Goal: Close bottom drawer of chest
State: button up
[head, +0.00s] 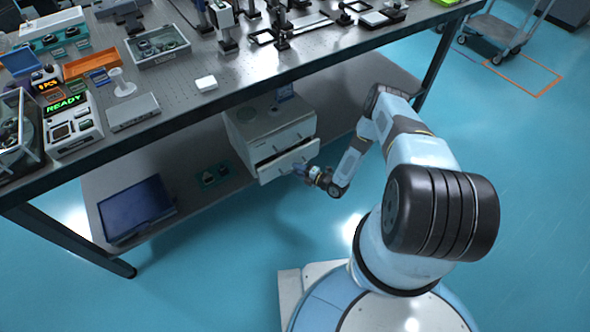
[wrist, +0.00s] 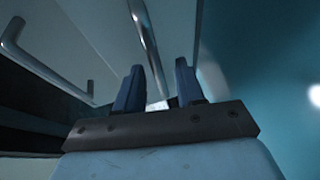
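The white chest (head: 268,122) stands on the lower shelf of the optical table. Its bottom drawer (head: 289,161) is pulled out, with a dark gap behind its front; the upper drawer front looks flush. My gripper (head: 300,170) is at the right part of the bottom drawer's front. In the wrist view, my gripper (wrist: 158,85) has its two dark blue fingers apart. A metal bar handle (wrist: 147,45) runs down toward the space between them; I cannot tell whether they touch it. Another handle (wrist: 45,68) is at the left.
The table top (head: 315,58) above the chest carries many instruments. A dark blue flat box (head: 136,208) and a small dark item (head: 214,175) lie on the lower shelf left of the chest. The floor in front is clear. A cart (head: 496,30) stands far right.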

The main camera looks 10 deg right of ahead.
jog(key=shift+x, duration=0.95)
jog(key=shift+c, duration=0.5)
grip_shut()
